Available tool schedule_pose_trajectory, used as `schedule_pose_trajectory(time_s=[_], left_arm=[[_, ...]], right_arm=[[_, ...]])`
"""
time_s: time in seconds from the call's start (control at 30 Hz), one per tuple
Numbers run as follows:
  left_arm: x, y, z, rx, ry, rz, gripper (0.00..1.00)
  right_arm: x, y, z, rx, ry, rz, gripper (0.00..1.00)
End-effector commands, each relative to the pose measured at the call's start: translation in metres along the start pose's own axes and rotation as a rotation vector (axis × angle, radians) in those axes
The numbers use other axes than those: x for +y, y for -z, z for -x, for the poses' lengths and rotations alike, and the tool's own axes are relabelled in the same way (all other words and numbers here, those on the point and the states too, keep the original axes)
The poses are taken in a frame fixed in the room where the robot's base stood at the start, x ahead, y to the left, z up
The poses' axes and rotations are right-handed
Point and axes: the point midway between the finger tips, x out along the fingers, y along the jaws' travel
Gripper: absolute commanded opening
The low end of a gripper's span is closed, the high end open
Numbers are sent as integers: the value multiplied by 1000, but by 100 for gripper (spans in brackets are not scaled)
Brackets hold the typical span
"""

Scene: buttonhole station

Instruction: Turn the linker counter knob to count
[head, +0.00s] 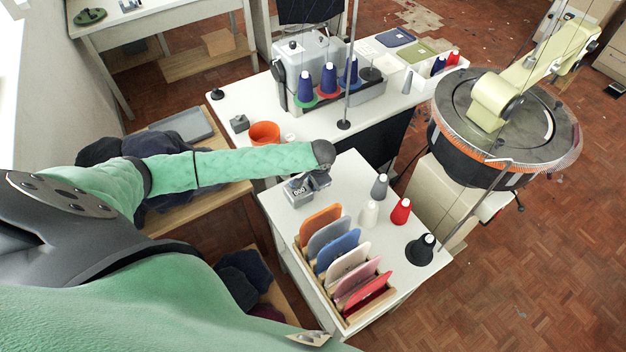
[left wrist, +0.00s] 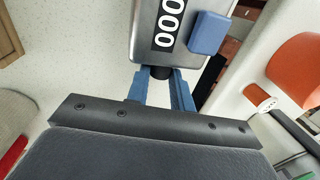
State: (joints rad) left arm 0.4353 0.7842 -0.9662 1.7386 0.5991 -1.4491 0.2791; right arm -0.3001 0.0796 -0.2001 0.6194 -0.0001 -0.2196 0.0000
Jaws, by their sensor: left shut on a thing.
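The linker counter (head: 299,190) is a small grey box near the back left corner of the white cart top. It also shows at the top of the left wrist view (left wrist: 146,28), with a white 000 display and a blue button (left wrist: 208,33). Its dark round knob (left wrist: 160,72) sticks out of the near side. My left gripper (head: 321,180) is at the counter; in the left wrist view its blue fingers (left wrist: 161,84) are on either side of the knob and shut on it. The head view hides the knob and fingertips. My right gripper is not in view.
A wooden rack (head: 345,318) of coloured knit panels stands in front of the counter. A grey cone (head: 380,187), a white cone (head: 369,214), a red cone (head: 401,212) and a black cone (head: 420,250) stand to the right. The round linking machine (head: 505,130) stands beyond.

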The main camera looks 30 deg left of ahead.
Motion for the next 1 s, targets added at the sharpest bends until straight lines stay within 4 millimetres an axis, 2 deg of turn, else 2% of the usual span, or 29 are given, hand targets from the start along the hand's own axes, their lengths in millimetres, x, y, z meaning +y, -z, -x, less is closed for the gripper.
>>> schedule_pose_trajectory(time_s=[0.53,0.57,0.6,1.0], left_arm=[[0,0,0,-1,28,1,0],[0,0,-1,-1,28,1,25],[0,0,-1,-1,28,0,32],[1,0,5,1,27,0,32]], right_arm=[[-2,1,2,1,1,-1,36],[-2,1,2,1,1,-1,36],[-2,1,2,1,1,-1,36],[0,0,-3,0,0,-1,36]])
